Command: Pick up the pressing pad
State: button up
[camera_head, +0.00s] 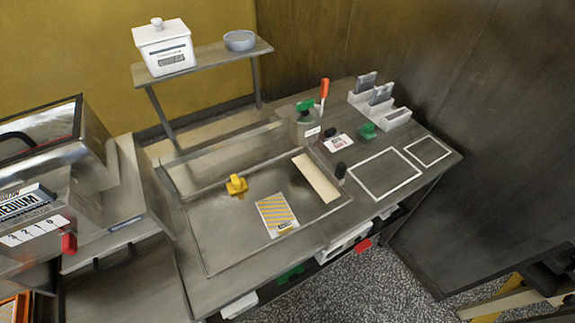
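I cannot tell for certain which item is the pressing pad. A small yellow block with a raised grip (236,185) sits on the steel worktop, left of a yellow-and-white striped card (276,213). A green piece with a raised part (368,131) lies farther back on the right, beside a white card with a dark knob-like item (338,142). A long cream strip (317,178) lies on the worktop, with a small dark upright item (340,171) at its right edge. My gripper is not recognizable in this view.
A steel machine (75,190) with a red knob stands at the left. A raised shelf (215,58) holds a white lidded box (163,47) and a grey bowl (239,40). A container with an orange-handled tool (306,127) and a white rack (380,106) stand at the back. White-outlined rectangles (361,193) look empty.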

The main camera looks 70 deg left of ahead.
aim_at(237, 186)
jog(key=u, duration=0.05)
jog(key=i, duration=0.35)
jog(key=u, duration=3.6)
jog(key=i, duration=0.5)
jog(key=z, duration=0.05)
